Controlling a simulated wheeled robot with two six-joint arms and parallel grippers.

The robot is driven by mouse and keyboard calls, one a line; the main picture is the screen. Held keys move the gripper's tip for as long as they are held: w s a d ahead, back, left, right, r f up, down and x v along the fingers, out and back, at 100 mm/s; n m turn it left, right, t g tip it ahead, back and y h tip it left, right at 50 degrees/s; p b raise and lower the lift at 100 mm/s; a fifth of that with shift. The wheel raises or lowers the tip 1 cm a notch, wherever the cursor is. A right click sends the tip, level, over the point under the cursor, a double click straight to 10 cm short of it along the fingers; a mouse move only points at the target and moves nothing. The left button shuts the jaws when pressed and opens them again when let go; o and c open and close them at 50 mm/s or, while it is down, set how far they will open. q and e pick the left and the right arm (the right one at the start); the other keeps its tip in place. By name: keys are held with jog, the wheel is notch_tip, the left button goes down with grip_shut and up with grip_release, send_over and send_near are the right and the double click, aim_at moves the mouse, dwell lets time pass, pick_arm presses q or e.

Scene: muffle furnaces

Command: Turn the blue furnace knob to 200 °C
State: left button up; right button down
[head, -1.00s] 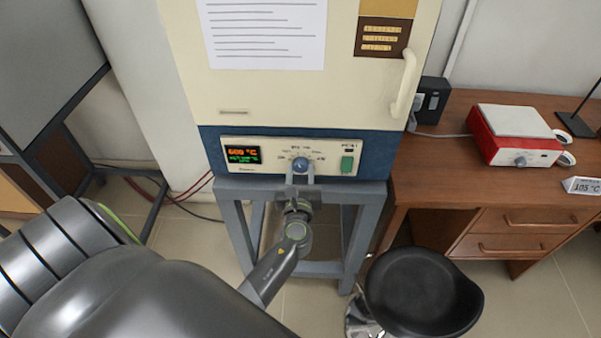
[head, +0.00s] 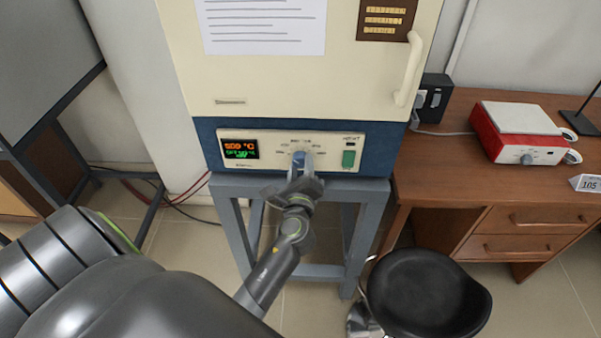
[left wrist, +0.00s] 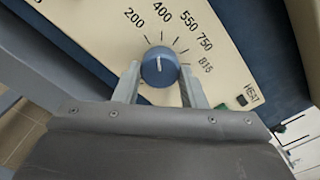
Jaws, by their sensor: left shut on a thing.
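The blue knob (head: 299,158) sits on the cream control panel (head: 268,152) of the furnace (head: 290,75). In the left wrist view the knob (left wrist: 160,67) stands between the two fingers of my left gripper (left wrist: 160,85), which is shut on it. The fingers are on either side of the knob, and the wrist is rolled relative to the panel. Printed marks 200, 400, 550, 750 and 815 fan around the knob. Its short white line points roughly up in the picture, toward the 400 side. My left gripper (head: 299,168) partly covers the knob in the head view.
A lit display (head: 240,149) is left of the knob, its digits blurred. A green switch (head: 348,158) is at the right. A grey stand (head: 340,190) carries the furnace. A black stool (head: 428,292) and wooden desk (head: 450,180) with a red-and-white device (head: 515,130) stand right.

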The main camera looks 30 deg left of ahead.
pick_arm(q)
jog(key=n+b, duration=0.1)
jog(key=n, duration=0.2)
jog(key=shift+f, duration=0.1)
jog(key=shift+n+b, duration=0.6)
jog(key=o, duration=1)
